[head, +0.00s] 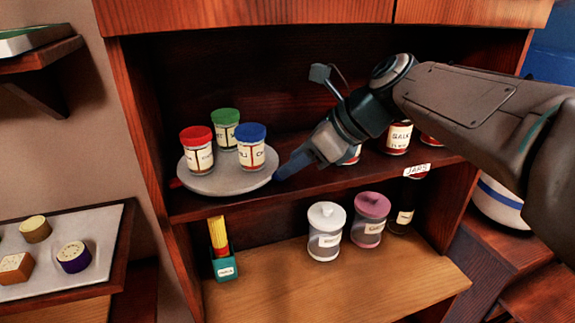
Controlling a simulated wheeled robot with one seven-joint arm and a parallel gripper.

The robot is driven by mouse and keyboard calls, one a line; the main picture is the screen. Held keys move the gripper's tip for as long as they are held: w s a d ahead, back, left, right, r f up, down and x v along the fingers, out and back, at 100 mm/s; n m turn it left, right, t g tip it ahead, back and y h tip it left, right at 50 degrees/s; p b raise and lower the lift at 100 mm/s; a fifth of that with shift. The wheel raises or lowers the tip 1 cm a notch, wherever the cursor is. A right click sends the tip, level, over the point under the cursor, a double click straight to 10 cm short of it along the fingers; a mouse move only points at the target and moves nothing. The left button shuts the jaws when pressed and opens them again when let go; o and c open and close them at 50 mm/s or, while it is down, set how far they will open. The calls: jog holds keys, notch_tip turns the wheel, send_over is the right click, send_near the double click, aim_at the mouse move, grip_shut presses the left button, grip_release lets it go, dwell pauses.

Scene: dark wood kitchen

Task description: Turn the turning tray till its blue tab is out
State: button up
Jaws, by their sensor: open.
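The turning tray (229,183) is a round, pale grey disc at the left end of the middle shelf. It carries three labelled jars with a red lid (196,135), a green lid (225,116) and a blue lid (251,132). A small red piece (175,183) shows at its left edge. My gripper (283,173) reaches in from the right, its dark blue fingers low at the tray's right rim. Whether they touch it is unclear. It is open and holds nothing visible. I cannot make out a blue tab apart from the fingers.
More jars (398,137) stand right on the same shelf behind my arm, near a "JARS" label (417,170). Below are a white-lidded canister (326,232), a pink-lidded canister (370,219), a dark bottle and a teal box (224,267). Cabinet sides and the upper panel enclose the shelf.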

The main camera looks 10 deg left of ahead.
jog(key=shift+x, duration=1.4)
grip_shut()
jog(key=shift+s+r, duration=0.15)
jog(key=shift+s, duration=0.1)
